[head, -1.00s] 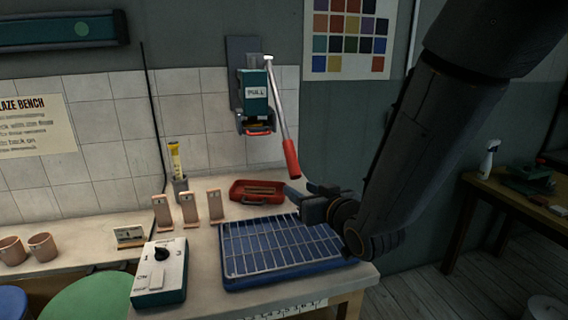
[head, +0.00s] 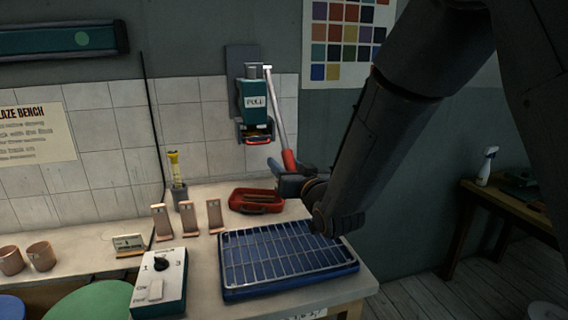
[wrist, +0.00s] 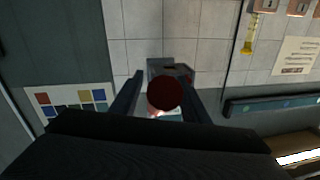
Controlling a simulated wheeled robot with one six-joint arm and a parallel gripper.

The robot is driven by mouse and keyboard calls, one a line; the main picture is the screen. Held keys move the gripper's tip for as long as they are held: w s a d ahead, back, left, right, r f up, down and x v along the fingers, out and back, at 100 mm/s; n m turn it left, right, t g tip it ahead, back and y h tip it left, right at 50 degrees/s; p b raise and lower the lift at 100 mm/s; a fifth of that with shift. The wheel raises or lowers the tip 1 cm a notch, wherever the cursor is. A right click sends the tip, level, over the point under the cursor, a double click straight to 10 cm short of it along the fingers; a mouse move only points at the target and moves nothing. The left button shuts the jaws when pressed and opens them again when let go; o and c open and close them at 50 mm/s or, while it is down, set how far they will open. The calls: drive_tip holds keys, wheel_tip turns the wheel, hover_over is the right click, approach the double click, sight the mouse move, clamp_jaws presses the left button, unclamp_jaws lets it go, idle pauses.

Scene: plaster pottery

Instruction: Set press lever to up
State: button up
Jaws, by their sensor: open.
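The wall press (head: 254,103) is a teal box with a "PULL" label, mounted on the tiled wall. Its lever (head: 278,110) is a pale metal rod that pivots near the press top and hangs down, slanting right, to a red handle (head: 289,160). My gripper (head: 290,172) is open at the lower end of the handle, partly hiding it. In the wrist view the handle shows end-on as a dark red disc (wrist: 164,93) between the two spread fingers (wrist: 163,76). I cannot tell whether either finger touches it.
Below stand a blue tray with a wire rack (head: 285,290), a red tray (head: 234,203), several upright tiles (head: 188,220) and a switch box (head: 158,290) on the bench. A colour chart (head: 347,40) hangs right of the press. The wall between looks clear.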

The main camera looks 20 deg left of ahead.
drive_tip(key=shift+w, duration=0.1)
clamp_jaws()
